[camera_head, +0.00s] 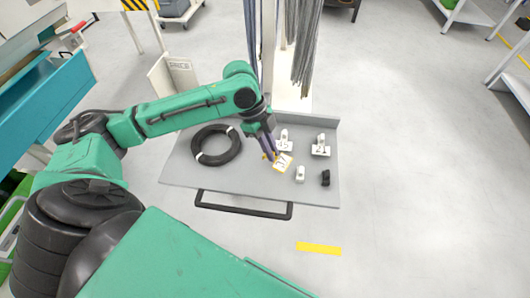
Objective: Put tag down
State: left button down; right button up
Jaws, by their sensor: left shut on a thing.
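My left gripper (271,153) is over the grey trolley top (245,185), with its fingers pointing down. It is shut on a yellow-edged white tag (283,162) with dark markings. The tag is tilted in the picture and sits at or just above the surface; I cannot tell whether it touches. Two white tags on stands, one (285,142) just behind the held tag and one (320,147) to its right, stand on the trolley top. My right gripper is not in view.
A black cable coil (216,145) lies left of the gripper. A small white item (300,174) and a small black item (325,178) stand at the right front. Grey cables (304,45) hang behind. The trolley's front left surface is bare. A black handle (243,207) runs along the front.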

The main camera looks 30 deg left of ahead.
pick_arm(q)
jog(key=shift+f, duration=2.35)
jog(key=shift+f, duration=0.15)
jog(key=c, duration=0.9)
grip_release()
jog(key=v, duration=1.2)
jog(key=shift+w+b, duration=0.1)
jog(key=shift+b, duration=0.25)
